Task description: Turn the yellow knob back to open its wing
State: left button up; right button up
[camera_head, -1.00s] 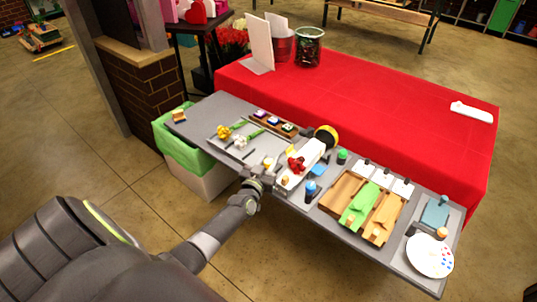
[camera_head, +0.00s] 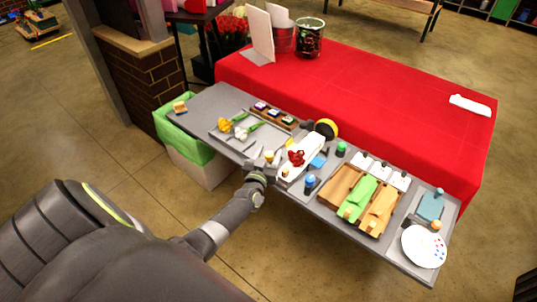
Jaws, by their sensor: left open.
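A small pale yellow knob (camera_head: 269,155) shows at the near edge of the grey bench, left of a white holder. My left gripper (camera_head: 268,162) is open at this knob, its fingers small and dark around or beside it. I cannot tell if they touch it. The white holder (camera_head: 291,169) carries a red flower (camera_head: 297,157), and a small yellow piece (camera_head: 290,143) stands at its far left. I cannot tell how far any wing is turned. My right gripper is not in view.
A grey tray (camera_head: 231,143) with flowers lies left of the gripper. A black and yellow round tool (camera_head: 327,128) stands behind the holder.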

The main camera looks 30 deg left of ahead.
pick_arm(q)
jog(key=shift+s+d, duration=0.1)
jog(key=shift+s+d, duration=0.1)
jog(key=shift+s, duration=0.15)
jog(key=b+v, duration=0.1)
jog(key=v, duration=1.5)
jog(key=shift+s, duration=0.35)
jog(key=a+f+m+h+b, duration=0.1)
jog(key=a+m+h+b, duration=0.35)
jog(key=b, duration=0.55)
jog(key=shift+t+h, duration=0.3)
jog(key=shift+h, duration=0.15)
jog(key=w, duration=0.5)
jog(key=w+b, duration=0.1)
jog(key=w, duration=0.5)
jog(key=w+b, duration=0.1)
jog(key=w, duration=0.4)
jog(key=shift+w+r, duration=0.25)
jog(key=shift+w, duration=0.15)
